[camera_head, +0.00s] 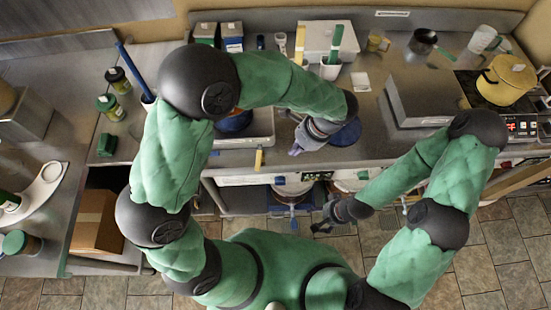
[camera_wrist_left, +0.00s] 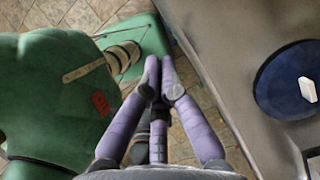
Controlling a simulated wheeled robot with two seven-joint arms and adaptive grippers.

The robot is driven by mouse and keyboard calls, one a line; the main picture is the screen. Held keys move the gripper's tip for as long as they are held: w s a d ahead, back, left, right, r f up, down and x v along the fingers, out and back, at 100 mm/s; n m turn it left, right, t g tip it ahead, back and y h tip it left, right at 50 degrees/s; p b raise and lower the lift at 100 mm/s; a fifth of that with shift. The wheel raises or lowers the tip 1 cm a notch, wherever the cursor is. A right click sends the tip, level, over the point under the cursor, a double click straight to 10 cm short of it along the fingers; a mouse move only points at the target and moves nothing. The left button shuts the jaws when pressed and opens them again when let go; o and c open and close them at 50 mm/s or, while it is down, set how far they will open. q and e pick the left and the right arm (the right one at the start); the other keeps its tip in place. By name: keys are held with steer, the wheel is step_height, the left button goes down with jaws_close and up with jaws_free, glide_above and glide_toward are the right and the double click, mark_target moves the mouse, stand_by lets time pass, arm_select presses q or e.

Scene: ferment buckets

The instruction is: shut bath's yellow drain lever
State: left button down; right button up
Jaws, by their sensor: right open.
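A small yellow lever (camera_head: 258,160) sticks out at the front of the bath (camera_head: 262,128), a steel basin set on the counter. It looks roughly in line with the front-to-back direction; its exact setting is too small to tell. My left gripper (camera_head: 295,150), with purple fingers, is over the counter's front edge to the right of the lever, apart from it. In the left wrist view its fingertips (camera_wrist_left: 160,88) are together with nothing between them; the lever is not visible there. My right gripper (camera_head: 322,226) is open and empty, low over the floor in front of the counter.
A blue disc (camera_head: 345,133) lies on the counter by my left wrist; it also shows in the left wrist view (camera_wrist_left: 285,85). A yellow pot (camera_head: 506,80) stands far right. Buckets (camera_head: 292,189) stand below the counter.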

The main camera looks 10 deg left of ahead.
mark_target(259, 160)
stand_by(0.3)
arm_select(q)
steer(key=a+f, duration=0.2)
steer(key=f, duration=0.1)
steer(key=a+f+b, duration=0.1)
steer(key=a+f, duration=0.1)
steer(key=f, duration=0.1)
steer(key=s+a+f, duration=0.1)
steer(key=a+f, duration=0.2)
steer(key=shift+f+b, duration=0.15)
steer(key=shift+b, duration=0.25)
steer(key=shift+a, duration=0.35)
